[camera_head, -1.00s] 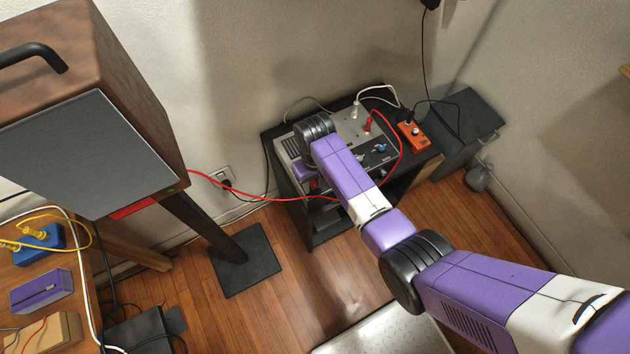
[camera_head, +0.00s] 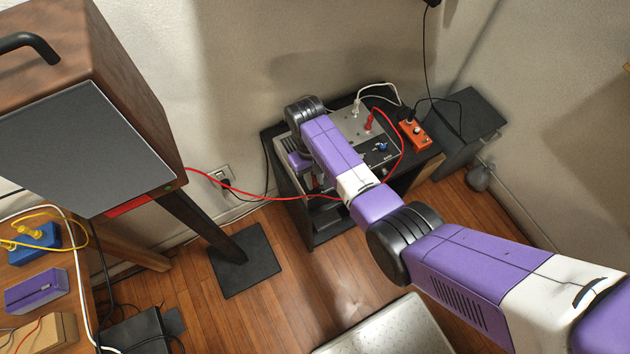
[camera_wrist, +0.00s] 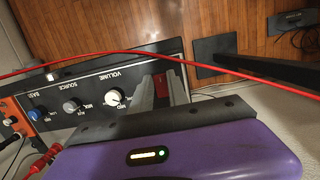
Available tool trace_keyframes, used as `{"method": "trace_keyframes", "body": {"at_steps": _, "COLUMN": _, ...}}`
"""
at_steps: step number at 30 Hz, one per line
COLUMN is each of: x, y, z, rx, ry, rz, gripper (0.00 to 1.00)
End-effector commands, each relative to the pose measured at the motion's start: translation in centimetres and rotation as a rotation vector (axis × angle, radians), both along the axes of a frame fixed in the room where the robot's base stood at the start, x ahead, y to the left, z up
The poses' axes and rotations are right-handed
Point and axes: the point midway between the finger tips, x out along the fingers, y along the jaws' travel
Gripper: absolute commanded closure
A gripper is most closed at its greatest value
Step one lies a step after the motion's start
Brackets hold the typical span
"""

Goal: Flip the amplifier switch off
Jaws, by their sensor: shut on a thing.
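The amplifier (camera_head: 345,127) is a grey box on the black stand, partly hidden by my arm in the head view. Its black front panel (camera_wrist: 90,92) shows in the wrist view, with knobs for volume, source and bass. The red switch (camera_wrist: 161,78) is at the volume end of the panel, partly hidden by the fingers. My gripper (camera_wrist: 164,86) has its two grey fingers at the switch, one on each side, and is shut on it.
A red cable (camera_head: 270,197) hangs in front of the stand and crosses the wrist view above the fingers. An orange box (camera_head: 414,134) sits right of the amplifier. A wooden cabinet (camera_head: 120,110) on dark legs stands left.

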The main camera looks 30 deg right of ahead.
Motion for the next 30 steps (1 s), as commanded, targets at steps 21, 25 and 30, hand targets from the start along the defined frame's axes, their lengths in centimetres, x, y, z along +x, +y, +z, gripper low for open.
{"method": "trace_keyframes", "body": {"at_steps": 21, "x": 0.30, "y": 0.01, "z": 0.03, "rx": 0.000, "ry": 0.100, "rz": 0.000, "gripper": 0.58}}
{"method": "trace_keyframes", "body": {"at_steps": 25, "x": 0.30, "y": 0.01, "z": 0.05, "rx": 0.000, "ry": 0.100, "rz": 0.000, "gripper": 0.58}}
{"method": "trace_keyframes", "body": {"at_steps": 30, "x": 0.32, "y": 0.01, "z": 0.12, "rx": 0.000, "ry": 0.100, "rz": 0.000, "gripper": 0.58}}
